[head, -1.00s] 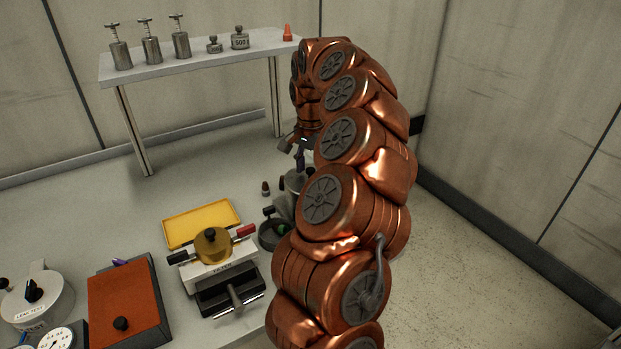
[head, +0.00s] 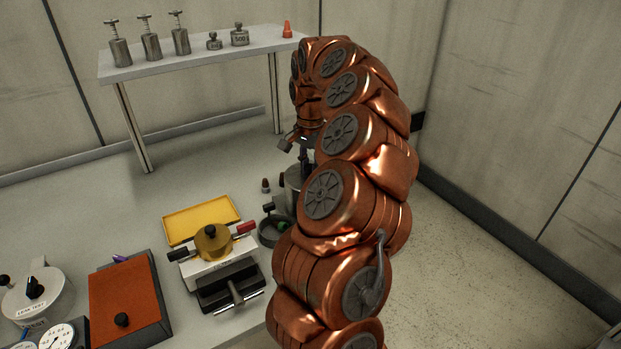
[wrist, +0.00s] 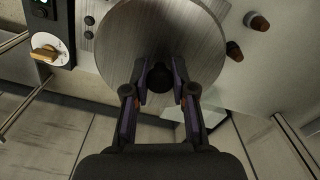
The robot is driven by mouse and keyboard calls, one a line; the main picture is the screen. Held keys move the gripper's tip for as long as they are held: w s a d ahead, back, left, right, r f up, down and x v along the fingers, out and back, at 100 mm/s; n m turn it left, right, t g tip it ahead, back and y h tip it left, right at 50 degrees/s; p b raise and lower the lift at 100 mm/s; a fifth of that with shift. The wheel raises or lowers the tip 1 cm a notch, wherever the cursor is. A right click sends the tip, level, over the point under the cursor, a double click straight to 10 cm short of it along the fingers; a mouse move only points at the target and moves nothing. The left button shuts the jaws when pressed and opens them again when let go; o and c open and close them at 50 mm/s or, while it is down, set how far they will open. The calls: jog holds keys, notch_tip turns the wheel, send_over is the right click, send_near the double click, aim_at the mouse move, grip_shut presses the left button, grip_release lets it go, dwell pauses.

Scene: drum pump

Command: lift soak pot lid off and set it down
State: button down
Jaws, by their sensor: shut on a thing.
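The soak pot lid (wrist: 190,35) is a round brushed-metal disc that fills the top middle of the wrist view. Its dark knob (wrist: 160,76) sits between the fingers of my gripper (wrist: 161,92), which is shut on it. In the head view my gripper (head: 301,156) points down over the grey metal pot (head: 292,180), which my arm mostly hides. I cannot tell whether the lid touches the pot rim or is raised from it.
A small dark-red-capped bottle (head: 265,185) and a dark round dish (head: 272,231) stand left of the pot. A yellow tray (head: 200,220) and a clamp device with a brass top (head: 212,243) are further left. A shelf (head: 200,56) with weights stands behind. Bench behind the tray is clear.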

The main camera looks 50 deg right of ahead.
aim_at(310, 165)
dwell(0.3)
jog(key=shift+r+b, duration=0.7)
jog(key=shift+r, duration=1.05)
jog(key=s+a+r+b, duration=0.2)
jog(key=s+a, duration=0.1)
jog(key=s, duration=0.4)
jog(key=s+a+r+b, duration=0.2)
jog(key=s+a, duration=0.2)
jog(key=s, duration=0.3)
jog(key=shift+a+r+b, duration=0.25)
jog(key=shift+b, duration=0.15)
